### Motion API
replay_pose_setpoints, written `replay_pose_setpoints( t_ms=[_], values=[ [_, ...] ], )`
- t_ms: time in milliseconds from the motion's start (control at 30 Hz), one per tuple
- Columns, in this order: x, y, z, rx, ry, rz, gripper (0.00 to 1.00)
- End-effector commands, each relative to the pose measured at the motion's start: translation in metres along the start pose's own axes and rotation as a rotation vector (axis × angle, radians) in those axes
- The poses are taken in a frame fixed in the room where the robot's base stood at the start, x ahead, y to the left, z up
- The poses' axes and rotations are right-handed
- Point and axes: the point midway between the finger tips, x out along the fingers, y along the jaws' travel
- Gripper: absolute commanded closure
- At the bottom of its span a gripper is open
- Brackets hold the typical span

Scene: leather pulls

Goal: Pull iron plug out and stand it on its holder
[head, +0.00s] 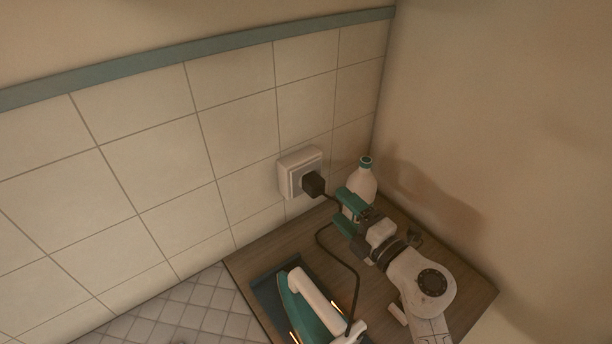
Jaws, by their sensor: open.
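The black iron plug (313,184) sits in the white wall socket (291,177) on the tiled wall. Its black cord (355,275) drops from it and curves over the wooden top to the iron. The iron (312,308), teal with a white handle, rests in a dark tray-like holder (266,290) at the front left of the top. My gripper (343,210), with teal fingers, is open and empty, to the right of the plug and apart from it. I cannot make out a separate holder for the plug.
A white bottle with a teal cap (361,182) stands close behind my gripper, near the wall corner. The wooden top (270,256) has bare room between the iron and the wall. The plain wall (500,150) bounds it on the right.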

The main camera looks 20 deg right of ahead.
Motion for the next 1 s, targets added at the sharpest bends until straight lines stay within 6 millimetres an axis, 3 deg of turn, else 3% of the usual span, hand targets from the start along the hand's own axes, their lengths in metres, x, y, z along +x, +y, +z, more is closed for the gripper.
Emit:
replay_pose_setpoints(
  t_ms=[533, 1000],
  values=[
    [0.008, -0.004, -0.004, -0.012, 0.019, -0.014, 0.28],
    [0.066, -0.003, -0.005, -0.009, 0.019, -0.014, 0.28]
  ],
)
